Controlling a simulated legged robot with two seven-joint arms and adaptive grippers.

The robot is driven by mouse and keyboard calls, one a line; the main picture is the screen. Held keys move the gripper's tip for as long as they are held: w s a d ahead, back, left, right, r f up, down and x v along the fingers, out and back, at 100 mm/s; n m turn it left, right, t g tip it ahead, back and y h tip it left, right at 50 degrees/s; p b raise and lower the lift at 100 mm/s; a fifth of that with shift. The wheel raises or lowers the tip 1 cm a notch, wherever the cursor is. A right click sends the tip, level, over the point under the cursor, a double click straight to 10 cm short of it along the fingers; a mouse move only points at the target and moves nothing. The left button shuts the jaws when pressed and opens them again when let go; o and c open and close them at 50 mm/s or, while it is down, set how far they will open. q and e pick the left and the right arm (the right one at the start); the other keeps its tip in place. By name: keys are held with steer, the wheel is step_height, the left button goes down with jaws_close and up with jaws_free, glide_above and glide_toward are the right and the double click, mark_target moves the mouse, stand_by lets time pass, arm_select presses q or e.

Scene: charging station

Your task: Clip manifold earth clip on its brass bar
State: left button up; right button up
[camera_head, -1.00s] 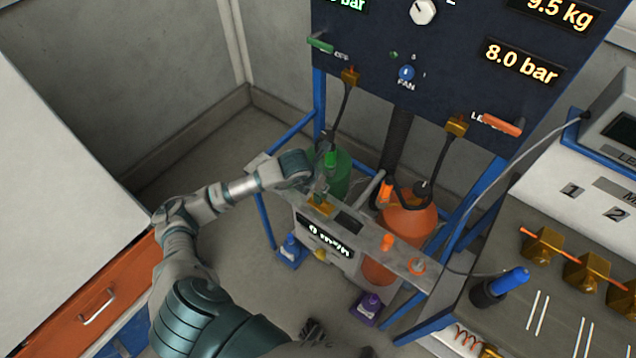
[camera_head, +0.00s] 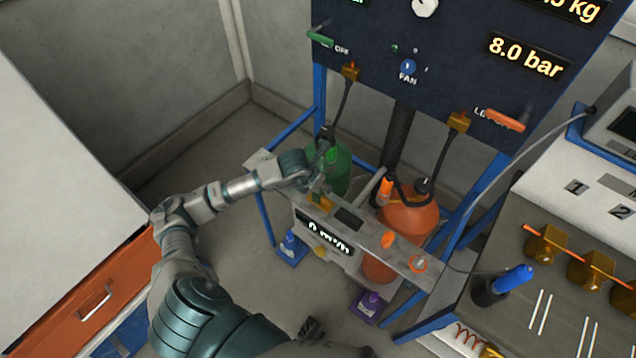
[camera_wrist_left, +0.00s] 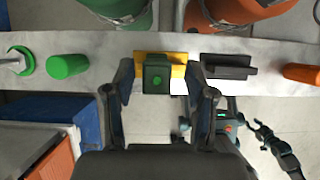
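A dark green block with a bright green dot, seemingly the earth clip (camera_wrist_left: 156,79), stands over the yellow brass bar (camera_wrist_left: 178,58) on the grey shelf. The brass bar also shows in the head view (camera_head: 322,204). My left gripper (camera_wrist_left: 163,82) is above the shelf, with one finger on each side of the clip. A gap shows between each finger and the block, so it looks open. Whether the clip's jaws are seated on the bar is hidden from above. A dark jointed shape at the lower right of the wrist view, perhaps my right gripper (camera_wrist_left: 262,132), is too small to read.
The shelf (camera_head: 350,243) also carries a dark bracket (camera_wrist_left: 228,67), a green peg (camera_wrist_left: 67,66) and an orange peg (camera_head: 388,240). Green (camera_head: 338,172) and orange (camera_head: 408,218) bottles stand behind it. A workbench (camera_head: 530,280) is at right.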

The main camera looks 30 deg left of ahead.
arm_select(q)
steer(key=v, duration=0.7)
steer(key=shift+s+r, duration=0.15)
steer(key=shift+r, duration=0.2)
stand_by(0.4)
